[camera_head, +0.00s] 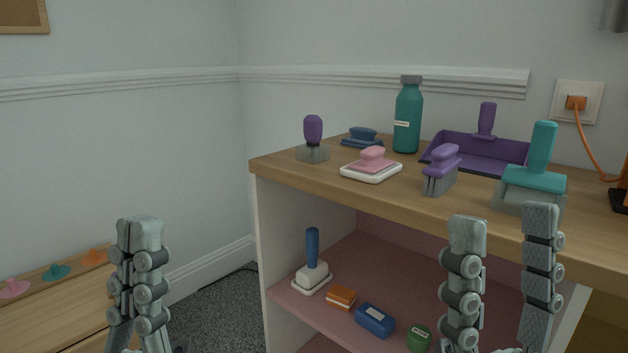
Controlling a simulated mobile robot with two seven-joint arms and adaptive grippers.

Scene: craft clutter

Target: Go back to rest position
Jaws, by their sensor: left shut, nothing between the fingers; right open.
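My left gripper (141,222) is at the lower left, pointing up, with its fingers together and nothing between them. It is in front of a low wooden surface, apart from the shelf unit. My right gripper (503,215) is at the lower right, pointing up, its two fingers spread wide with nothing held. It shows in front of the shelf unit's top edge and lower shelf. Its left finger covers part of the lower shelf, and its right finger overlaps the view of a teal brush (535,180).
The wooden-topped shelf unit (270,163) carries a teal bottle (407,118), purple dustpan (460,149), purple brushes (441,170) and a pink-handled item (372,161).

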